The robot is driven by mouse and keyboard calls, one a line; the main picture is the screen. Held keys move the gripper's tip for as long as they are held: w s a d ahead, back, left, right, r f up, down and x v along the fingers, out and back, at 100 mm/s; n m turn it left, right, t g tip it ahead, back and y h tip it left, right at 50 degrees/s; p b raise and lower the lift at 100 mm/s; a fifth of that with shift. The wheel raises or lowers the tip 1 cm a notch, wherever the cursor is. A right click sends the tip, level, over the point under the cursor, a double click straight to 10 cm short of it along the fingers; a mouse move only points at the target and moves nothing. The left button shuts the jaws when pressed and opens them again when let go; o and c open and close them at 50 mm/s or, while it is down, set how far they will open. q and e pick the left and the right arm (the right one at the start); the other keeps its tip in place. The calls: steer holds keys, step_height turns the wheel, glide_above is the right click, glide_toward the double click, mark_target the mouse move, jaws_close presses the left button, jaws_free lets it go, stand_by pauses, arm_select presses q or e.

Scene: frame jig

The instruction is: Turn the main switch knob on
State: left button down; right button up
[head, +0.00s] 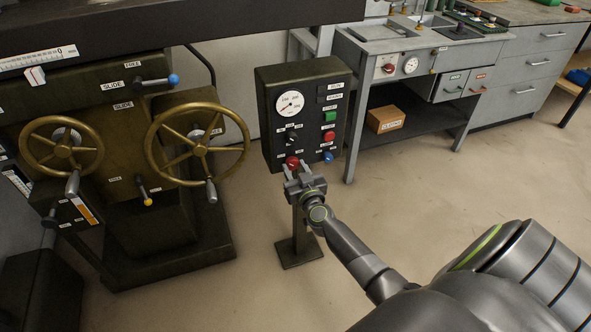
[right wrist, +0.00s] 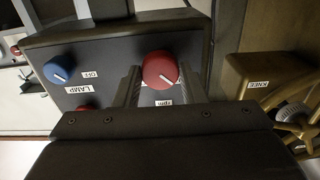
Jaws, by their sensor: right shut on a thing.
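The dark control panel (head: 303,110) stands upright on a post. A red knob (head: 292,161) is at its bottom left, and it shows in the right wrist view (right wrist: 160,68) with a white pointer line slanting to the lower right of that picture. The label by the knob is partly hidden, so I cannot read whether it is the main switch. My right gripper (head: 297,168) is shut on the red knob, one finger on each side, and in the right wrist view (right wrist: 160,85) the fingers flank it. My left gripper is not in view.
A blue knob (head: 328,156) labelled lamp is just right of the red knob. Above are a black knob (head: 291,138), red button (head: 330,137), green button (head: 330,116) and gauge (head: 290,104). Brass handwheels (head: 155,158) stand left. The floor right of the post is clear.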

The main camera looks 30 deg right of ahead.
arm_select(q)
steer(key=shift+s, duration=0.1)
arm_select(e)
steer(key=shift+m, duration=0.3)
steer(key=shift+m+p, duration=0.3)
steer(key=shift+m, duration=0.7)
steer(key=m, duration=0.2)
steer(key=shift+m+p, duration=0.3)
steer(key=m, duration=0.4)
steer(key=shift+m, duration=0.3)
steer(key=m, duration=0.7)
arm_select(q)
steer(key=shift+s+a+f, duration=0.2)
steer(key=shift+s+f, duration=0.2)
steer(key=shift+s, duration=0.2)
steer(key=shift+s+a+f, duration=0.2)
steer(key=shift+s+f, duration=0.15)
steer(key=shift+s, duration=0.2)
arm_select(e)
steer(key=shift+m, duration=0.6)
